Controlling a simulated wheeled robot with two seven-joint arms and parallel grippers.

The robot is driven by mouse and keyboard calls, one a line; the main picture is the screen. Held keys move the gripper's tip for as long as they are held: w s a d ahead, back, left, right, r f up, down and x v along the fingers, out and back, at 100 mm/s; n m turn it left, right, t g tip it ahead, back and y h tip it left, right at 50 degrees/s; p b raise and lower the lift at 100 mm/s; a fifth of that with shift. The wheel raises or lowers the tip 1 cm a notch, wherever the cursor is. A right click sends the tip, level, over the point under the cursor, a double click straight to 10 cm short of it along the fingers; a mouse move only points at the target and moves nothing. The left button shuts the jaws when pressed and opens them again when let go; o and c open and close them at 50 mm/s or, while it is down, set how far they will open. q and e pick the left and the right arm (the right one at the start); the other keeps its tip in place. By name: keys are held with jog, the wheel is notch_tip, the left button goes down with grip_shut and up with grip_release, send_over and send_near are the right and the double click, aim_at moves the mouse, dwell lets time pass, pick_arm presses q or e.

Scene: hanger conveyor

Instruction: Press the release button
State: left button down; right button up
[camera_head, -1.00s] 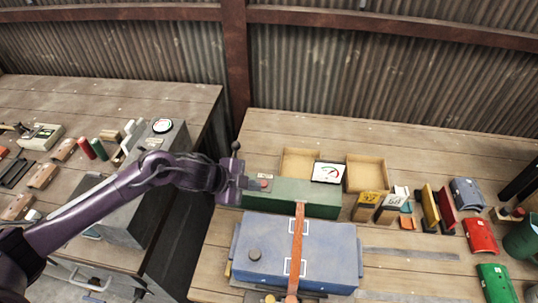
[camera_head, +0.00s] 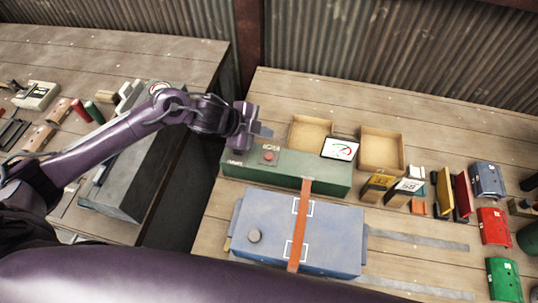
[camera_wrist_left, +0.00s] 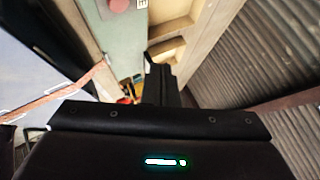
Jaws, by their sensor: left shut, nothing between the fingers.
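The red button (camera_head: 269,156) sits on a grey plate at the left part of the long green box (camera_head: 290,170). In the left wrist view the red button (camera_wrist_left: 119,5) shows at the top edge, on the green box's face (camera_wrist_left: 122,40). My left gripper (camera_head: 265,131) is shut and empty. In the head view it appears just behind and above the button, apart from it. In the left wrist view its dark fingers (camera_wrist_left: 160,82) point along the box, to the right of the button. My right gripper is not in view.
A gauge (camera_head: 339,149) stands at the box's right end, between two open wooden trays (camera_head: 310,133) (camera_head: 382,150). A blue case (camera_head: 330,235) with an orange strap lies in front. Several small coloured items stand to the right. A corrugated wall (camera_head: 400,45) closes the back.

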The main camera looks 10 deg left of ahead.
aim_at(265, 157)
pick_arm(q)
notch_tip(265, 157, down, 8)
jog(key=b, duration=0.6)
jog(key=shift+r, duration=0.1)
dwell(1.2)
dwell(0.4)
jog(key=shift+f+b, duration=0.4)
jog(key=shift+f, duration=0.15)
jog(key=shift+f+b, duration=0.35)
jog(key=shift+f, duration=0.2)
dwell(0.4)
jog(key=shift+r, duration=0.15)
jog(key=shift+r+p, duration=0.8)
jog(key=shift+p, duration=0.1)
